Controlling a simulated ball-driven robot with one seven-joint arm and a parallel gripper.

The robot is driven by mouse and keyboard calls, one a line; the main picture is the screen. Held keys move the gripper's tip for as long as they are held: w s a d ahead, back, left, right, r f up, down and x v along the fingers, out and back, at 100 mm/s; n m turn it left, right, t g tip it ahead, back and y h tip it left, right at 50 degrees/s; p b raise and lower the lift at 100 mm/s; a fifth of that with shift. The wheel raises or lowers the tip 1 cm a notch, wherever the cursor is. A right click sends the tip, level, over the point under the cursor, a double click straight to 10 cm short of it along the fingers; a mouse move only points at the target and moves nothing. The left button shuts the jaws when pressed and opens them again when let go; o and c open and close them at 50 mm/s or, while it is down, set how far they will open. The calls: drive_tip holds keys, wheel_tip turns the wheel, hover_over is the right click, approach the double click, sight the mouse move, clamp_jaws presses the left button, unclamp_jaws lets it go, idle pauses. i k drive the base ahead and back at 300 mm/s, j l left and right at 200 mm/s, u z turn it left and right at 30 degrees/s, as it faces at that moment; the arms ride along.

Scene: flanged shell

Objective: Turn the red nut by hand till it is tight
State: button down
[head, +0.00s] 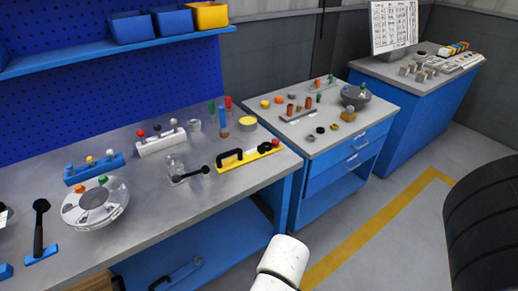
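I cannot tell for sure which thing is the red nut. A small dark red piece (265,148) sits on the right part of a yellow block (240,160) with a black handle, near the bench's front edge. A grey flanged round shell (72,212) lies at the bench's left, with a small orange-red piece (80,187) and a green piece (103,180) on it. A red-topped piece (228,102) stands at the back of the bench. My gripper is not in view; only a white link of my arm shows at the bottom middle.
The blue bench (140,236) holds a white block (160,144) with knobs, a blue block (95,170) with knobs, and a black lever (40,225). A second bench (345,133) with small parts and a bowl stands right. Floor is open beyond, with a black rounded object (490,225) at right.

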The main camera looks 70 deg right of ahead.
sight(274, 144)
drive_tip(key=z, duration=1.35)
